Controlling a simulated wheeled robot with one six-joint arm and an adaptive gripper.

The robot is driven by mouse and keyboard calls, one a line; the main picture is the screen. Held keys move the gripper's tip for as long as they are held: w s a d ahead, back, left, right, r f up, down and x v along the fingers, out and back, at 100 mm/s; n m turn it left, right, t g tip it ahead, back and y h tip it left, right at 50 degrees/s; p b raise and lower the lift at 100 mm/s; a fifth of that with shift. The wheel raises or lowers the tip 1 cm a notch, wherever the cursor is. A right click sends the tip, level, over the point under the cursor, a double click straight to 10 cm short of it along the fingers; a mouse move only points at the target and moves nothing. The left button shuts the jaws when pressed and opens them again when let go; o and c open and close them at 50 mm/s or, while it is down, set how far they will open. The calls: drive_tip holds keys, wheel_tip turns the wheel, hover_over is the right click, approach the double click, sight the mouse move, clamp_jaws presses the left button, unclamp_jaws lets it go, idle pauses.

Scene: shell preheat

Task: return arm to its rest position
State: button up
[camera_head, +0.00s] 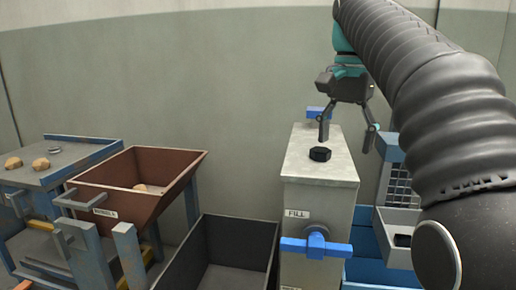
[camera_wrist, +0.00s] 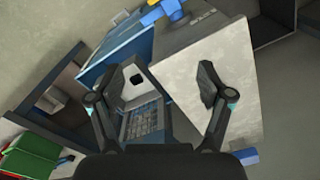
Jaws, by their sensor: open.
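My gripper (camera_head: 347,132) is open and empty. In the head view it hangs from my dark ribbed arm at the upper right, above the grey cabinet. In the wrist view the two fingers (camera_wrist: 172,88) are spread apart with nothing between them. The grey cabinet (camera_head: 318,205) has a FILL label and a blue valve handle (camera_head: 316,246) on its front. My arm hides part of the scene at the right.
A brown hopper (camera_head: 140,205) and a blue-edged table (camera_head: 62,178) with tan lumps stand at the left. A dark open bin (camera_head: 236,222) is beside the cabinet. A blue unit with a grid panel (camera_head: 396,185) stands right of the cabinet. The wall behind is bare.

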drive_tip(key=s+f+n+t, duration=0.2)
drive_tip(key=s+f+n, duration=0.2)
drive_tip(key=s+f, duration=0.5)
drive_tip(key=s+f+n+t, duration=0.3)
drive_tip(key=s+f, duration=0.6)
drive_tip(key=f, duration=0.8)
drive_tip(key=shift+a+f+n+t, duration=0.25)
drive_tip(key=shift+n+t, duration=0.05)
drive_tip(key=shift+n, duration=0.2)
